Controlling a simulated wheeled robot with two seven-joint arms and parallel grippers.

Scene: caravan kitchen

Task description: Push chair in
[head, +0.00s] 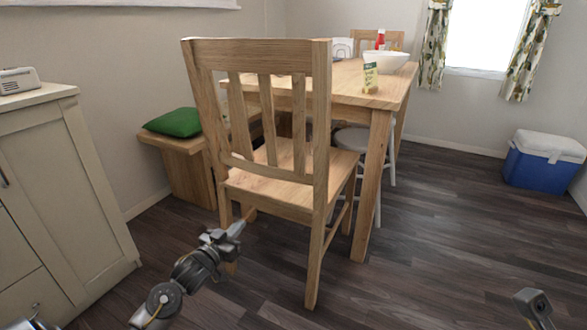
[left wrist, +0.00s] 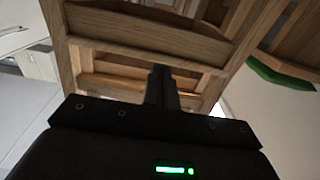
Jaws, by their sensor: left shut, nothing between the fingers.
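The wooden chair (head: 285,185) stands upright at the near end of the wooden table (head: 345,85), its slatted back toward me. Part of its seat shows between the back slats and the table. My left gripper (head: 237,230) is low behind the chair, near its left rear leg and below seat height. In the left wrist view its fingers (left wrist: 162,88) are shut and empty, in front of the chair's wooden frame (left wrist: 150,35). I cannot tell whether they touch it.
A wooden bench (head: 185,165) with a green cushion (head: 174,122) stands left of the chair. A cream cabinet (head: 60,190) is at the left. A white stool (head: 355,139) is partly under the table. A blue cooler (head: 543,165) stands far right. The floor at right is clear.

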